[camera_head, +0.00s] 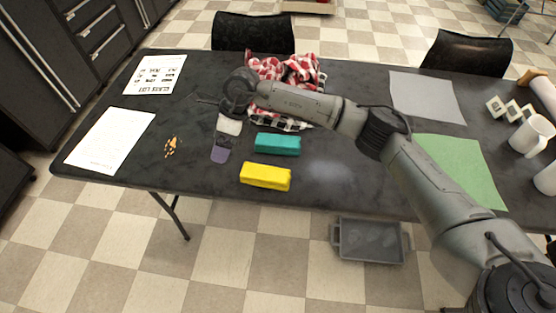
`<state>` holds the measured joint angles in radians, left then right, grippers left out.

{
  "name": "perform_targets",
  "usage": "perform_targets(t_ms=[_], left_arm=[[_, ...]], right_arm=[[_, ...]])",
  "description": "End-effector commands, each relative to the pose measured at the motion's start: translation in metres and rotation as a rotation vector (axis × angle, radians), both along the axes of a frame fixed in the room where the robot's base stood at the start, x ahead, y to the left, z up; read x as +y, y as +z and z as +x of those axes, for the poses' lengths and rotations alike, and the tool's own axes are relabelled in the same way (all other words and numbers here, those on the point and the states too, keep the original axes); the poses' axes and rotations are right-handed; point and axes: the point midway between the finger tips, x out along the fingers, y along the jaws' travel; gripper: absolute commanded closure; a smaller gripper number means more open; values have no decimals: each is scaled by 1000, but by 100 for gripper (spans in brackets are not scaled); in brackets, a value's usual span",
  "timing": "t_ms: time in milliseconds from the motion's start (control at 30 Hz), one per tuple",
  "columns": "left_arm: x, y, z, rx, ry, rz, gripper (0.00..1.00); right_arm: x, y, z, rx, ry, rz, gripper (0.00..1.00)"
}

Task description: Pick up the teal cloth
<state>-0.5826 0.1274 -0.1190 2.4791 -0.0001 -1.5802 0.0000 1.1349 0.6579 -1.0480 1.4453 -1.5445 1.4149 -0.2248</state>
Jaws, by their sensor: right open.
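The teal cloth (278,143) looks like a neat rectangular block and lies flat on the dark table, left of the middle. My right arm reaches in from the lower right and passes above and behind it. My right gripper (212,101) is at the far left end of that arm, up and left of the teal cloth and apart from it. Its thin fingers are small and partly hidden by the wrist; it is open, and I see nothing held. My left gripper is not in view.
A yellow block (265,176) lies just in front of the teal cloth. A purple and white item (219,153) lies to its left. A crumpled red checked cloth (305,70) lies behind my arm. Papers (110,140) lie at left, a green sheet (462,165) and mugs (532,135) at right.

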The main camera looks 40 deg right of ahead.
Motion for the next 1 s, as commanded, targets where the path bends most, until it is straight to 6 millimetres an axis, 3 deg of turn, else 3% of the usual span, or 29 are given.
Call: perform_targets(t_ms=[33,200,300,400,667,1000], left_arm=[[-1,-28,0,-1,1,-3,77],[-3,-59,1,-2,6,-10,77],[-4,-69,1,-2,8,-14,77],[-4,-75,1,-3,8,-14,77],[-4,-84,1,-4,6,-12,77],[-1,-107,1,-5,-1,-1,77]], right_arm=[[-30,-17,8,1,-11,-114,8],[-110,-16,15,59,-59,-406,8],[-140,-10,14,93,-89,-510,8],[-159,-5,12,119,-110,-574,8],[-173,-17,8,140,-125,-616,8],[-176,-73,3,138,-124,-613,8]])
